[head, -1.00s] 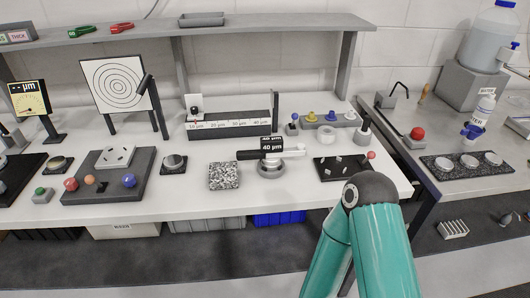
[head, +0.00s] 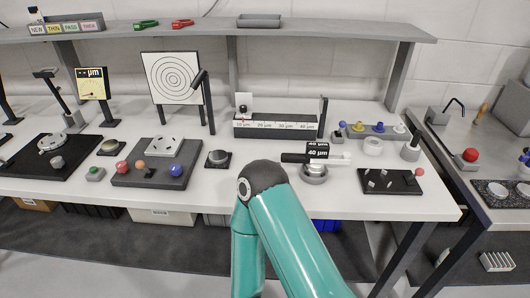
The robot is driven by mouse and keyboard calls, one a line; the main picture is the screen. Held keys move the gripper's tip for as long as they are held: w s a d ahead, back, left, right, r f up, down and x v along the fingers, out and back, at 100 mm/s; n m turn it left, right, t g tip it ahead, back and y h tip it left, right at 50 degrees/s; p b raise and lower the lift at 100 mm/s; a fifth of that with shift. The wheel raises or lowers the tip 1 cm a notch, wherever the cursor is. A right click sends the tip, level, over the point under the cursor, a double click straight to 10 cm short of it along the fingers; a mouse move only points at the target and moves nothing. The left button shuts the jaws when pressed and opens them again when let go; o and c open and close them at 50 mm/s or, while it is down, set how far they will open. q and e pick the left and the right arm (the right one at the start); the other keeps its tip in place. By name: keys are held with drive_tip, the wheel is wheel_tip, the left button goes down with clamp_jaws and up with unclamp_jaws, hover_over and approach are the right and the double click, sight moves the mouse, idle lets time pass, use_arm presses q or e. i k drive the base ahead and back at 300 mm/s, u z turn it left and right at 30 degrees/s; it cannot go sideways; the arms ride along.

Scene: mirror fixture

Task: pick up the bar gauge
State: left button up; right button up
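I cannot tell for certain which thing is the bar gauge. One candidate is the long dark block (head: 275,133) at the back of the bench, with a white strip marked in µm steps. Another is the horizontal bar piece (head: 294,158), black at its left and white at its right, with a black "40 µm" tag (head: 318,152). It lies over a round metal stand (head: 314,174). Both are apart from my teal arm, whose dark elbow joint is in front of the bench. Neither gripper shows in the head view, so their state is hidden.
A dark plate with small pieces (head: 391,181) lies right of the stand. A grey board with colored balls (head: 148,178) and a target panel (head: 172,78) are left. A shelf (head: 330,30) spans the back. A second table (head: 490,212) stands right.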

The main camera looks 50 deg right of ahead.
sight(316, 155)
drive_tip(key=z, duration=0.6)
drive_tip(key=i, duration=0.2)
drive_tip(key=u, duration=2.5)
drive_tip(key=k, duration=0.9)
drive_tip(key=z, duration=0.4)
drive_tip(key=k, duration=1.1)
drive_tip(key=z, duration=0.8)
drive_tip(key=k, duration=0.3)
drive_tip(key=z, duration=0.3)
